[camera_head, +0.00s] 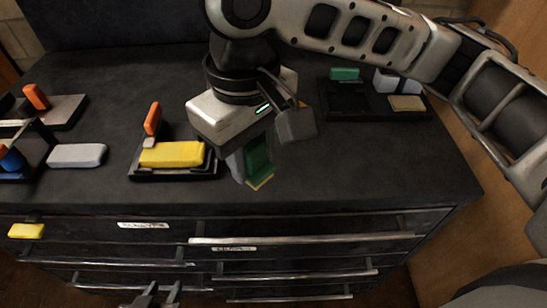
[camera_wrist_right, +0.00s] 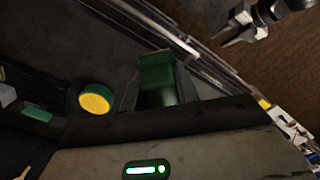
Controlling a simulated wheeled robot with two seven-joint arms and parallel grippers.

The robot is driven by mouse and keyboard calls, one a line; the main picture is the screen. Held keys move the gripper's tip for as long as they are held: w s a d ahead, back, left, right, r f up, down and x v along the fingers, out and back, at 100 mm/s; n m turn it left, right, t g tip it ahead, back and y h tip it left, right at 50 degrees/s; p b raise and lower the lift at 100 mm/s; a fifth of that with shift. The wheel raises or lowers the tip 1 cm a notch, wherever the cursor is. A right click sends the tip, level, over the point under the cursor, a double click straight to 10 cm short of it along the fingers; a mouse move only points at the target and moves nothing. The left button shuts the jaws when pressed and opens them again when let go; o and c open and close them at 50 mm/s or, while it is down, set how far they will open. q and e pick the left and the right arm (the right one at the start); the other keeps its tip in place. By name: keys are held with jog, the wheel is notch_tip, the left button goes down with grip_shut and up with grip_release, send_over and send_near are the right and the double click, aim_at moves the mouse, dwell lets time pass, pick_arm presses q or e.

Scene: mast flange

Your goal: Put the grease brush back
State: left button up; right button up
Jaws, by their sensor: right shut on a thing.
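The green brush-like piece (camera_head: 258,160) with a tan lower edge is between the fingers of my right gripper (camera_head: 250,165), over the front part of the black worktop (camera_head: 330,170). My right gripper is shut on it. The green piece also shows between the fingers in the right wrist view (camera_wrist_right: 157,72). I cannot tell whether it touches the worktop. My left gripper (camera_head: 158,298) is low in front of the drawers, its two dark fingers apart and nothing between them. It also shows at the top right of the wrist view (camera_wrist_right: 238,32).
A black tray (camera_head: 350,113) at the back right holds a green piece, grey blocks and a tan pad. A round yellow-and-green thing (camera_wrist_right: 95,98) stands on the worktop. A yellow block (camera_head: 172,154) sits in a holder left of my right gripper; a grey block (camera_head: 77,155) lies further left.

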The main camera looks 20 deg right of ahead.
jog(key=w+d+f, duration=0.1)
jog(key=w+f, duration=0.1)
jog(key=w+d+f, duration=0.2)
jog(key=w, duration=0.1)
jog(key=w+d+f, duration=0.2)
jog(key=w+f, duration=0.1)
jog(key=shift+w+d, duration=0.1)
jog(key=shift+d, duration=0.05)
jog(key=shift+w+d+f, duration=0.2)
jog(key=shift+w+f, duration=0.1)
jog(key=shift+f, duration=0.15)
jog(key=shift+w+d+f, duration=0.1)
jog(key=shift+f, duration=0.85)
jog(key=shift+w+d+f, duration=0.1)
jog(key=shift+f, duration=0.8)
jog(key=shift+f, duration=0.1)
jog(key=o, duration=1)
jog(key=shift+a, duration=0.1)
jog(key=shift+c, duration=0.2)
